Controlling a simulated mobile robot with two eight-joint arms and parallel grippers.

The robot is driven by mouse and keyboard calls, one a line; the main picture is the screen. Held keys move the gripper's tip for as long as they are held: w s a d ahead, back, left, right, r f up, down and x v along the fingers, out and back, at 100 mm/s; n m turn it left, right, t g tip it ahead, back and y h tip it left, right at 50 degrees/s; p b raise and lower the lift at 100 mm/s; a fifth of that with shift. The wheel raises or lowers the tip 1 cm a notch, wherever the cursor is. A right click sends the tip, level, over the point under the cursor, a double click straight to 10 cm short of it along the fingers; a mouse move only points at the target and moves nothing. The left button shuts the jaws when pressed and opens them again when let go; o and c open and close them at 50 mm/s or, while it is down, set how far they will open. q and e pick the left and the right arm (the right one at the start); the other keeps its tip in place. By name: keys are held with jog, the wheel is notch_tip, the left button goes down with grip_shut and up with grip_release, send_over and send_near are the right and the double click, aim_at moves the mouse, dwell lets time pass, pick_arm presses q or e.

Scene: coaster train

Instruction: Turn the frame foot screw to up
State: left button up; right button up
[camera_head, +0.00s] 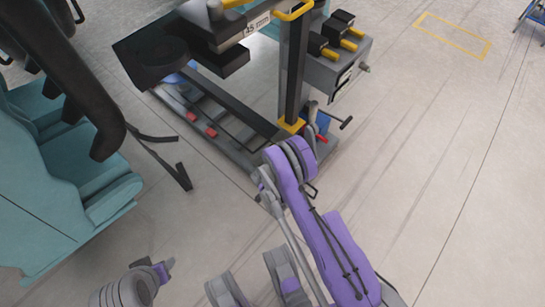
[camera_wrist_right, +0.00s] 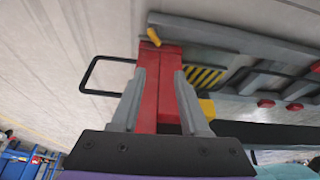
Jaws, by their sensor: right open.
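A frame with grey rails (camera_head: 235,150) stands on the floor, with a black upright post. At its near right corner a small part of red (camera_head: 322,138) shows beside a blue piece and a black bar handle (camera_head: 345,122). In the right wrist view a red upright part (camera_wrist_right: 158,85) with a yellow tip lies between the fingers of my right gripper (camera_wrist_right: 160,72). The fingers are open on either side of it; I cannot tell if they touch it. Which part is the foot screw is not clear. My right gripper is mostly hidden behind its arm in the head view.
A black loop handle (camera_wrist_right: 88,75) sticks out left of the red part. Yellow-black stripes (camera_wrist_right: 205,77) and a grey rail (camera_wrist_right: 235,38) are close by. Teal seats (camera_head: 60,150) with black restraints stand at left.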

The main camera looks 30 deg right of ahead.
pick_arm(q)
notch_tip(320, 180, up, 6)
jog(key=p, duration=0.5)
jog(key=shift+s, duration=0.35)
pick_arm(e)
notch_tip(320, 180, up, 21)
jog(key=w+a+n+y, duration=0.1)
jog(key=n, duration=0.2)
jog(key=shift+w+a+t, duration=0.15)
jog(key=shift+a+t, duration=0.1)
jog(key=shift+t, duration=0.05)
jog(key=shift+f, duration=0.1)
